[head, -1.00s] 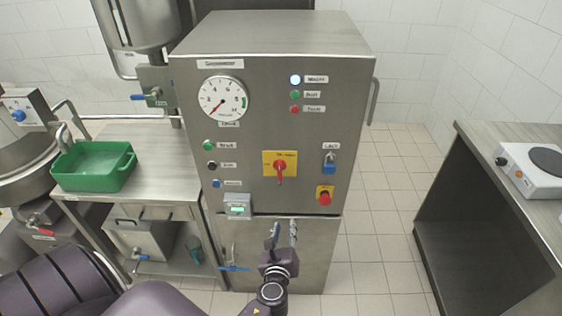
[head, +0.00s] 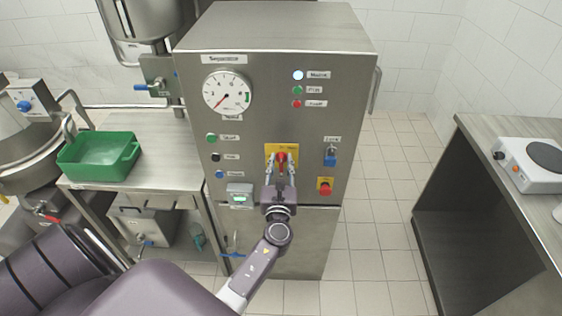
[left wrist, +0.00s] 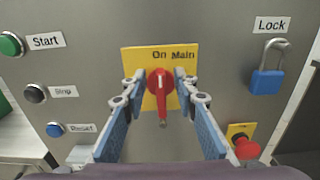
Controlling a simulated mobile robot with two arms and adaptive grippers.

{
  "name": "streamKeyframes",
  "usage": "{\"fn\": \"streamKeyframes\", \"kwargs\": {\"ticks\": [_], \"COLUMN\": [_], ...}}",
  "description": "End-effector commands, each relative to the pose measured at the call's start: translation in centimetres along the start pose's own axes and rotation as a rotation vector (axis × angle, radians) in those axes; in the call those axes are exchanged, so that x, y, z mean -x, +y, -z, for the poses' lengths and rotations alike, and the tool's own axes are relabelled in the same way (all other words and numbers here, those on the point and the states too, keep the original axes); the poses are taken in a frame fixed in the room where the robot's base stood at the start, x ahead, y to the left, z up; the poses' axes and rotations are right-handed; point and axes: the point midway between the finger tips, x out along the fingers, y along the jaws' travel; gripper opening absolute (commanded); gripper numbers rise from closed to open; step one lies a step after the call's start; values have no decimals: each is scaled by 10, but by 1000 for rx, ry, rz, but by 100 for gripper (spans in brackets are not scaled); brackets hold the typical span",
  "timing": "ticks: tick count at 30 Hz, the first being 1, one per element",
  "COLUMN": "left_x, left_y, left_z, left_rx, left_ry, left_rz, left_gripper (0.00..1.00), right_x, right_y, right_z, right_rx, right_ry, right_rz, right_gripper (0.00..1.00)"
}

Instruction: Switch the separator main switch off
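The separator cabinet (head: 330,115) stands in the middle of the head view. Its main switch is a red rotary handle (left wrist: 160,88) on a yellow plate (left wrist: 133,62) marked "On Main". The handle points downward in the left wrist view. In the head view the red handle (head: 282,157) is partly hidden by my gripper. My left gripper (head: 281,166) is in front of the switch. Its blue-padded fingers (left wrist: 164,98) are open, one on each side of the handle, with gaps visible. My right gripper is not in view.
Start (left wrist: 10,45), stop (left wrist: 35,93) and reset (left wrist: 56,129) buttons sit left of the switch. A blue padlock (left wrist: 267,82) and a red emergency button (left wrist: 247,148) sit right. A green tray (head: 100,162) stands left. A bench with a hotplate (head: 530,165) is at right.

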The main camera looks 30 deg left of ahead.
Motion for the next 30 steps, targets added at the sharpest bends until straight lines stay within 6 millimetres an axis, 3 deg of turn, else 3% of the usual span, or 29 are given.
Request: {"fn": "streamKeyframes", "kwargs": {"ticks": [5,13,30], "left_x": [0,0,0], "left_y": [0,0,1], "left_z": [0,0,3], "left_rx": [0,0,107], "left_ry": [0,0,0], "left_rz": [0,1,1], "left_gripper": [27,0,0], "right_x": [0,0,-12], "right_y": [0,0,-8], "right_z": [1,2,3], "right_rx": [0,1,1], "right_ry": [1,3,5], "right_rz": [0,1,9], "right_gripper": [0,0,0]}}
